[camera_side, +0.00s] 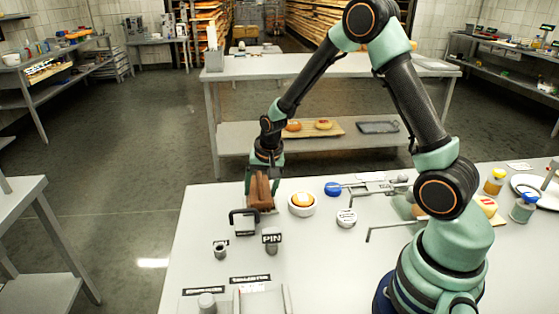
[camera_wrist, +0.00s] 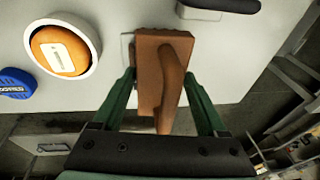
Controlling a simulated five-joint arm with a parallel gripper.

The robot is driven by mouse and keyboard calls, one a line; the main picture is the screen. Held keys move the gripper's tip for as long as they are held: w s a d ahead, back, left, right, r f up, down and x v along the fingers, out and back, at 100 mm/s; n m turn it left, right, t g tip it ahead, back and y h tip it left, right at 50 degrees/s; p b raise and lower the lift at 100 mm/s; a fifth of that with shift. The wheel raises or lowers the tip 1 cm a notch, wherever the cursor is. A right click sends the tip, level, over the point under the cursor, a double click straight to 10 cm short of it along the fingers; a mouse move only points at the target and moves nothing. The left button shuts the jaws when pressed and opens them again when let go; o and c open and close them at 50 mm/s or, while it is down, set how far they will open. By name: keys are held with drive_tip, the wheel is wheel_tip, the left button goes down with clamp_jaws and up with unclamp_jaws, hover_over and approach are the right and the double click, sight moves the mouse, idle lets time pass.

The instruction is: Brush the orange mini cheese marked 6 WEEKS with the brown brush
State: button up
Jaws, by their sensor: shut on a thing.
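My gripper (camera_wrist: 163,84) is shut on the brown brush (camera_wrist: 160,52), with a green finger on each side of it. In the side view my gripper (camera_side: 259,172) holds the brush (camera_side: 262,192) near the table's far left part. The orange mini cheese (camera_side: 303,199) sits in a white round dish (camera_side: 302,211), just right of the brush and apart from it. The wrist view shows the cheese (camera_wrist: 72,62) at upper left with a pale label, whose text I cannot read. The brush's underside is hidden.
A black bracket (camera_side: 244,222) stands just in front of the brush. A post with a PIN sign (camera_side: 272,240) is nearer. A blue-topped item (camera_side: 333,188) and a white round piece (camera_side: 346,217) are right of the cheese. The table (camera_side: 340,270) is clear at front centre.

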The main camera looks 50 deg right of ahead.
sight(259, 175)
idle(0.4)
drive_tip(key=shift+r, duration=3.55)
